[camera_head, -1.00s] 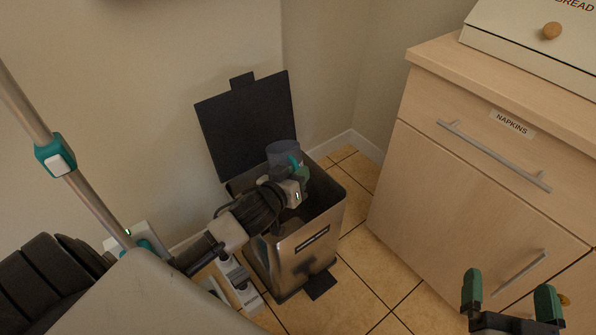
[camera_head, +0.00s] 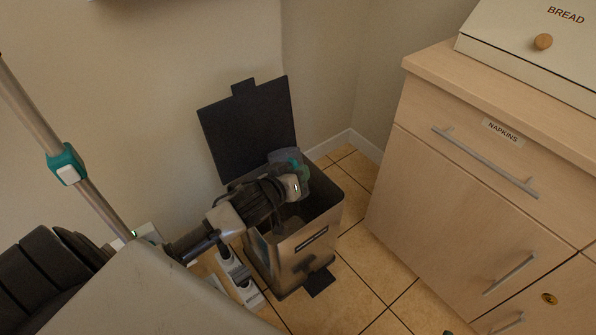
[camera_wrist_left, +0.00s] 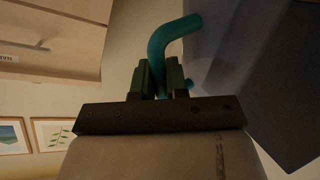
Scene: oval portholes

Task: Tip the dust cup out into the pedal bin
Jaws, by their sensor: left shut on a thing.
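The pedal bin (camera_head: 305,248) is a steel box on the tiled floor. Its black lid (camera_head: 248,130) stands open at the back. The dust cup (camera_head: 284,155) is a bluish see-through cup with a teal handle, over the back part of the bin's mouth. My left gripper (camera_head: 302,178) is over the open bin and shut on the handle. The wrist view shows its green fingers (camera_wrist_left: 158,82) around the curved teal handle (camera_wrist_left: 172,36). My arm hides part of the cup, and I cannot tell its exact tilt. Only a small green tip of my right gripper (camera_head: 448,332) shows at the bottom edge.
A wooden cabinet (camera_head: 440,195) with a napkins drawer stands right of the bin, with a bread box (camera_head: 530,50) on top. Walls close in behind the bin. The bin's pedal (camera_head: 319,281) sticks out in front. Tiled floor is clear between bin and cabinet.

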